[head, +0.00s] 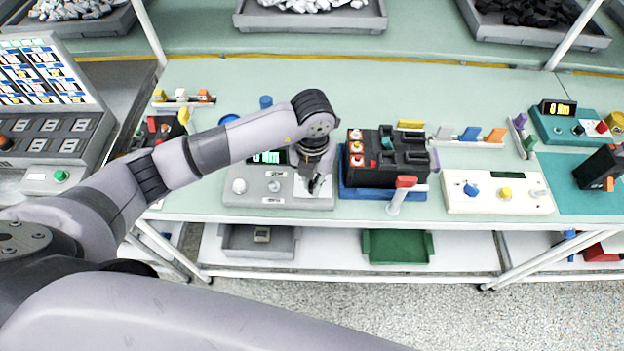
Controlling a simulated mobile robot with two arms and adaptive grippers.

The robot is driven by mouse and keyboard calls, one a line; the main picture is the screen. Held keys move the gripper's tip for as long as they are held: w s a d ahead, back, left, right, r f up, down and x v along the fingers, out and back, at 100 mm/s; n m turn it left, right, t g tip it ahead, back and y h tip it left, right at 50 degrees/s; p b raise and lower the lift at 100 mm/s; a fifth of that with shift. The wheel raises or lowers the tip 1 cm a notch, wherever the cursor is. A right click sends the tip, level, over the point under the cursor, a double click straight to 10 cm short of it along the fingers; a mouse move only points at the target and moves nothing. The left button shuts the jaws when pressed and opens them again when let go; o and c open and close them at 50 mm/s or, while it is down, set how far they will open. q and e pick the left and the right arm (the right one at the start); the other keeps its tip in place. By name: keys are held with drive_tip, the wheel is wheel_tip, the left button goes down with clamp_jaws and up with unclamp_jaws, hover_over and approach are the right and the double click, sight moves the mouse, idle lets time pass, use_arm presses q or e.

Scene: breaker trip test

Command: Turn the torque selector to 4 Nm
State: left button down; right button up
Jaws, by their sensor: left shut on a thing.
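A grey control box (258,199) with a green-lit display (268,157) stands near the front edge of the bench. Its face has a round pale knob (239,186) at the left and a smaller one (274,187) beside it. My left gripper (314,186) points down onto the white plate (327,189) at the box's right end. It is shut on the torque selector there, which the fingers almost wholly hide. I cannot read its setting. The display's figures are too small to read. My right gripper is out of view.
A black breaker unit (385,152) on a blue base stands right of the box, with a red-tipped lever (404,184) in front. A white panel (464,203) with blue and yellow knobs is further right. The bench strip behind (350,95) is clear.

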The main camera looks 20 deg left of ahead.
sight(312, 183)
use_arm(q)
drive_tip(key=shift+n, duration=0.9)
drive_tip(key=c, duration=2.1)
unclamp_jaws()
drive_tip(key=shift+n, duration=0.3)
drive_tip(key=shift+c, duration=0.2)
drive_tip(key=o, duration=0.5)
drive_tip(key=shift+o, duration=0.2)
wheel_tip(312, 183, up, 12)
